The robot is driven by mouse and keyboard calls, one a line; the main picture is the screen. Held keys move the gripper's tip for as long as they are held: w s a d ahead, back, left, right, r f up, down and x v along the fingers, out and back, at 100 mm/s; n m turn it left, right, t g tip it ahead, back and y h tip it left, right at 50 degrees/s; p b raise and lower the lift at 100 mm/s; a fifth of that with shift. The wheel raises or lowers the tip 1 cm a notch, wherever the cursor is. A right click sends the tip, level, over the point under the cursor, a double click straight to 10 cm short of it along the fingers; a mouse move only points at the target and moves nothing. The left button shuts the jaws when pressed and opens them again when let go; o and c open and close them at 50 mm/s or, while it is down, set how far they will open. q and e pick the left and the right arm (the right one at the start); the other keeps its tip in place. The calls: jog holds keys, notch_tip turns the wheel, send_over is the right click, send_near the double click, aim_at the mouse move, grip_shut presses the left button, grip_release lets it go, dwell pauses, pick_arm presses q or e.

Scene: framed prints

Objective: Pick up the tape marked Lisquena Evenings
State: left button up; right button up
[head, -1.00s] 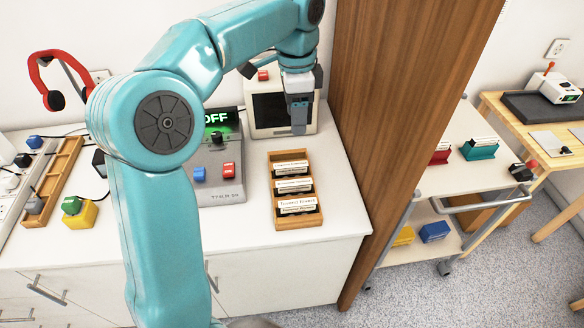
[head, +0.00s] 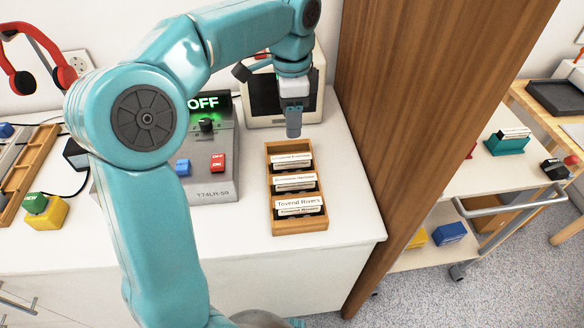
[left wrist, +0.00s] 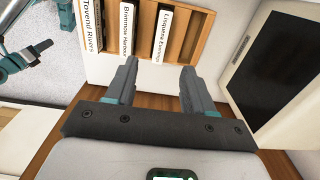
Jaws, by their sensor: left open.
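The wooden rack (head: 270,208) on the white counter holds three tapes with white labels. The Lisquena Evenings tape (left wrist: 162,35) is the one nearest my gripper in the left wrist view; in the head view it is the back tape (head: 292,160), its label too small to read. The Brimmon Harbour tape (left wrist: 126,32) is in the middle and the Tovenil Rivers tape (left wrist: 88,25) at the other end. My left gripper (head: 294,134) is open and empty, above and just behind the rack's back end; its fingers (left wrist: 160,66) point toward the Lisquena Evenings tape without touching it.
A grey control box (head: 212,185) with an OFF display stands left of the rack. A boxy monitor (head: 262,98) stands behind my gripper. A tall wooden panel (head: 420,110) rises close on the right. Bare counter (head: 250,240) lies in front of the rack.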

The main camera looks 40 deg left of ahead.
aim_at(291, 157)
pick_arm(q)
notch_tip(291, 157, down, 11)
jog(key=b, duration=0.2)
jog(key=shift+a+f+b, duration=0.1)
jog(key=shift+f+b, duration=0.1)
jog(key=shift+b, duration=0.2)
grip_shut()
